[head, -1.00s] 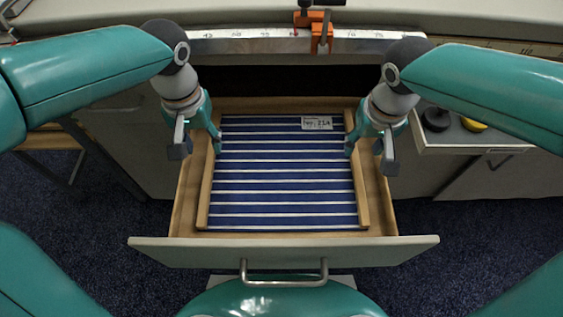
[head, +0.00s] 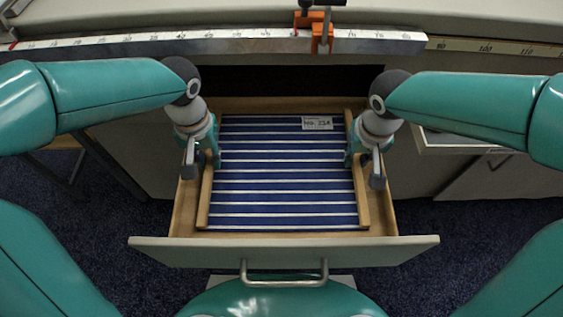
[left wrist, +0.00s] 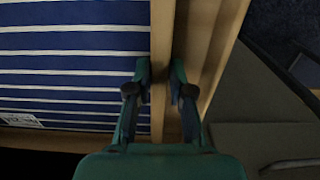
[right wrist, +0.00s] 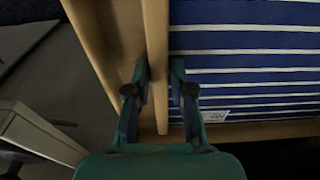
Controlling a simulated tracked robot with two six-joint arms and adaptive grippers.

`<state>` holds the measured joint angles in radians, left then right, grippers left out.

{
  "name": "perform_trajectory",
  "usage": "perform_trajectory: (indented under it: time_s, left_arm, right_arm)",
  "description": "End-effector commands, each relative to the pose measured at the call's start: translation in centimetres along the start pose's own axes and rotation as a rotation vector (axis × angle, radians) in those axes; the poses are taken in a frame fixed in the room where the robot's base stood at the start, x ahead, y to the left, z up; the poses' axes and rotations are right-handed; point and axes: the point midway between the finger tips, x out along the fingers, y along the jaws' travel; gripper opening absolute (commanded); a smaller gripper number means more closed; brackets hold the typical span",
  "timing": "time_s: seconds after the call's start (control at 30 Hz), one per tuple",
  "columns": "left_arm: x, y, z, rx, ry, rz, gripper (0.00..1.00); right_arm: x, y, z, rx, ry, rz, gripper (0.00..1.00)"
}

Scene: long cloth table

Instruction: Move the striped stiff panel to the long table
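The striped stiff panel (head: 285,185) is blue with white stripes and has wooden side rails and a white label near its far edge. It lies flat in the open drawer (head: 385,200). My left gripper (head: 202,160) is open, its fingers on either side of the panel's left rail; the rail shows between them in the left wrist view (left wrist: 160,75). My right gripper (head: 363,167) is open around the right rail in the same way, as the right wrist view (right wrist: 160,75) shows. Contact with the rails is not clear. The long table (head: 150,22) is above the drawer.
A metal ruler (head: 150,44) runs along the table's front edge, with an orange clamp (head: 321,38) on it. The drawer front with its handle (head: 284,278) is on the near side. A light side unit (head: 455,147) stands to the right. The visible tabletop is mostly clear.

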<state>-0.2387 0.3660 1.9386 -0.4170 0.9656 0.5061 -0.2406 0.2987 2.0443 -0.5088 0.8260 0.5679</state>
Motion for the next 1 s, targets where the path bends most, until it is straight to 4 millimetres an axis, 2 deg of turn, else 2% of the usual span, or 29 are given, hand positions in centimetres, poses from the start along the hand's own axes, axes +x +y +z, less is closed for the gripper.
perform_trajectory:
  time_s: [0.03, 0.1, 0.63, 1.0]
  left_arm:
    - [0.0, 0.0, 0.0, 0.000, 0.000, 0.000, 0.08]
    - [0.0, 0.0, 0.0, 0.001, 0.000, 0.000, 0.00]
    - [-0.3, 0.1, -0.1, 0.001, 0.001, 0.000, 0.00]
    - [-3.6, 0.1, -0.1, 0.001, 0.002, 0.000, 0.00]
  right_arm:
    - [0.1, 0.1, 0.0, 0.000, -0.002, 0.001, 0.08]
    - [0.1, 0.1, 0.1, 0.000, -0.002, 0.001, 0.00]
    - [-0.2, 0.1, 0.0, 0.001, -0.002, 0.001, 0.00]
    - [-3.5, 0.1, -0.4, 0.001, -0.002, 0.001, 0.00]
